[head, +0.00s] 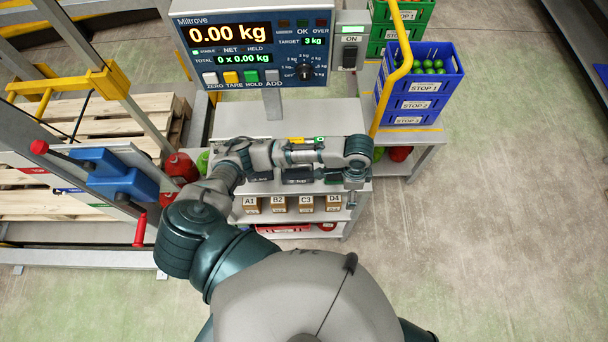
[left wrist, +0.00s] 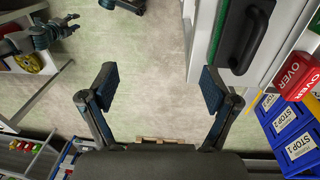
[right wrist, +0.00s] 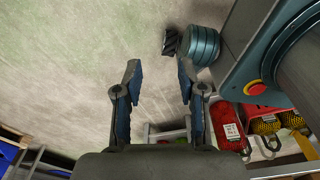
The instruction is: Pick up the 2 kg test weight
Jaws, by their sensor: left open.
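Several dark test weights sit in a row on the bench behind and below my left forearm in the head view. The middle dark weight (head: 298,178) has faint pale lettering, too small to read surely, and is partly hidden by the arm. My left gripper (head: 355,173) is at the right end of that row, above the bench edge. In the left wrist view the left gripper (left wrist: 158,88) is open, with nothing between its fingers and bare floor beyond. My right gripper (right wrist: 158,85) shows only in its wrist view, fingers apart and empty, over the floor.
A scale display (head: 257,50) reading 0.00 kg stands behind the bench. Labelled boxes A1 to D4 (head: 278,204) sit on the shelf below. Blue crates (head: 418,100) and a yellow pole (head: 403,50) stand right. The floor at right is clear.

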